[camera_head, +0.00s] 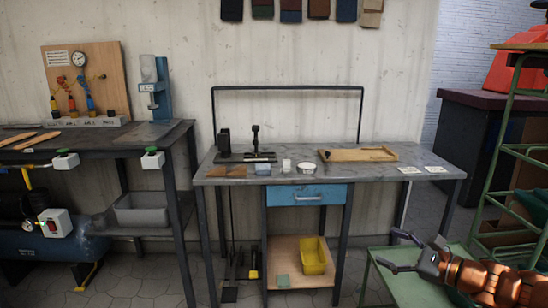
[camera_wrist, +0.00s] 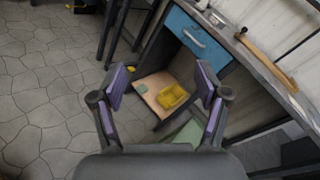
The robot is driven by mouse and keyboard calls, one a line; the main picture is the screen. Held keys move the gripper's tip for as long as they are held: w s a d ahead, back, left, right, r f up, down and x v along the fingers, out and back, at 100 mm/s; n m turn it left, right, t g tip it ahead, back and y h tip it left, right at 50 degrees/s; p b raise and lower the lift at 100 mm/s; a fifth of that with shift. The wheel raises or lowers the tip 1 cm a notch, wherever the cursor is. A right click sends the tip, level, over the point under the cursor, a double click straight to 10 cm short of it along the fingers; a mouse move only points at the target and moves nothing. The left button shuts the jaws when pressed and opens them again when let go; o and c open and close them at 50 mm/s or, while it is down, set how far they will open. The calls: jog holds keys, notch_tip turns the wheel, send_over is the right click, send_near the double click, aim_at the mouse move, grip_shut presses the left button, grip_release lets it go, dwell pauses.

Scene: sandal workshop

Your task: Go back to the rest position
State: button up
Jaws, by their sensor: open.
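My gripper (camera_head: 395,252) is at the lower right of the head view, at the end of my orange-brown arm. It is open and empty, its two fingers spread apart. In the wrist view my gripper (camera_wrist: 162,92) shows two fingers with purple pads and nothing between them but the scene beyond. It is in the air in front of the grey workbench (camera_head: 400,188), below the level of its top and clear of it. It appears over or beside a green surface (camera_head: 420,288), and I cannot tell the gap between them.
The workbench has a blue drawer (camera_head: 307,195) and a low shelf with a yellow bin (camera_head: 314,256). A wooden tray (camera_head: 345,154) and small tools lie on top. A green rack (camera_head: 500,170) stands close at the right. A second bench (camera_head: 100,148) is at left. Tiled floor is open in front.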

jog(key=s+a+r+n+g+y+p, duration=0.1)
jog(key=s+a+r+n+g+p, duration=0.35)
jog(key=a, duration=0.55)
jog(key=s+a+r+n+g+p, duration=0.4)
jog(key=s+a+r+n+p, duration=0.15)
jog(key=a, duration=0.35)
jog(key=s+a+r+n+g+h+p, duration=0.2)
jog(key=s+n+p, duration=0.1)
jog(key=s+p, duration=0.15)
jog(key=s+a+r+n+g+h+p, duration=0.1)
jog(key=s+a+r+n+g+p, duration=0.1)
jog(key=s+n+g+p, duration=0.3)
jog(key=s+d+r+n+h+p, duration=0.2)
jog(key=s+d+r+h+p, duration=0.2)
jog(key=s, duration=0.3)
jog(key=s+d+r+n+h+p, duration=0.2)
jog(key=s+d+r+h+p, duration=0.2)
jog(key=s, duration=0.3)
jog(key=shift+s+d+r+t+p, duration=0.2)
jog(key=shift+d+r+t+p, duration=0.15)
jog(key=shift+d+r+p, duration=0.25)
jog(key=shift+a+f, duration=0.1)
